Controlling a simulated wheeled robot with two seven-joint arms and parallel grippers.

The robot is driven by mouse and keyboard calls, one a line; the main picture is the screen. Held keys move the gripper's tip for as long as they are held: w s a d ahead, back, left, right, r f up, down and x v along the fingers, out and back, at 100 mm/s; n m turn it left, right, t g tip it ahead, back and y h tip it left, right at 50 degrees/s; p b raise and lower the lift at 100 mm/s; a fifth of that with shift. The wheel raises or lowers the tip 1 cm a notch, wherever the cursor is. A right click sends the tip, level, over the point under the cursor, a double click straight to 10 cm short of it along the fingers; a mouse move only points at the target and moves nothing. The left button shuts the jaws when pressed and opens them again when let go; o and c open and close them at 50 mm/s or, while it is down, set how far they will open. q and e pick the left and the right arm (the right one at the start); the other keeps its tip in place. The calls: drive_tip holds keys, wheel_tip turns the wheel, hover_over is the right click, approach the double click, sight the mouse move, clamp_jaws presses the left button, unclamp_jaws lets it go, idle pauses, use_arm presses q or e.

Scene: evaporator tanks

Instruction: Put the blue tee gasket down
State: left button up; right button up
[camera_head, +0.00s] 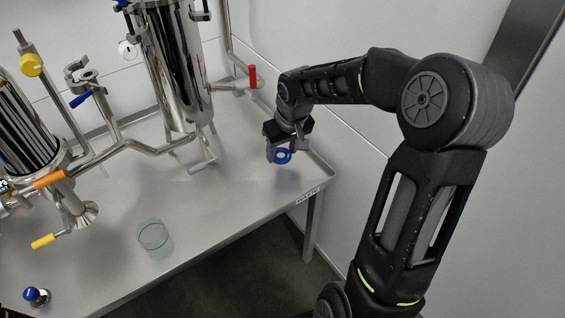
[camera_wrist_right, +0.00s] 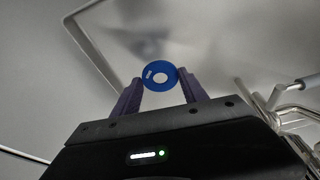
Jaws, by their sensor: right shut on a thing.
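The blue tee gasket (camera_head: 283,156) is a small flat ring with a hole in the middle. It also shows in the right wrist view (camera_wrist_right: 148,76), held between two purple fingertips. My right gripper (camera_head: 279,152) is shut on it, above the right end of the grey table (camera_head: 240,205). In the wrist view the fingers (camera_wrist_right: 160,88) pinch the ring at its two sides. The ring appears to be above the tabletop, with a soft shadow below it. My left gripper is not in view.
A "WASTE" label (camera_head: 308,195) sits on the table's right front edge. A clear glass beaker (camera_head: 154,238) stands near the front edge. Steel tanks and pipes (camera_head: 178,70) with coloured handles fill the left and back. The tabletop around the label is clear.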

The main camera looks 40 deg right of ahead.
sight(284, 158)
drive_tip(key=shift+f+b, duration=0.8)
drive_tip(key=shift+f, duration=1.65)
drive_tip(key=shift+f, duration=0.2)
drive_tip(key=o, duration=1.4)
drive_tip(key=shift+r, duration=0.1)
drive_tip(key=shift+r, duration=0.2)
drive_tip(key=p+v, duration=0.3)
drive_tip(key=v, duration=0.8)
drive_tip(key=shift+s+r+p, duration=0.2)
drive_tip(key=shift+r+p, duration=0.1)
drive_tip(key=shift+r, duration=0.1)
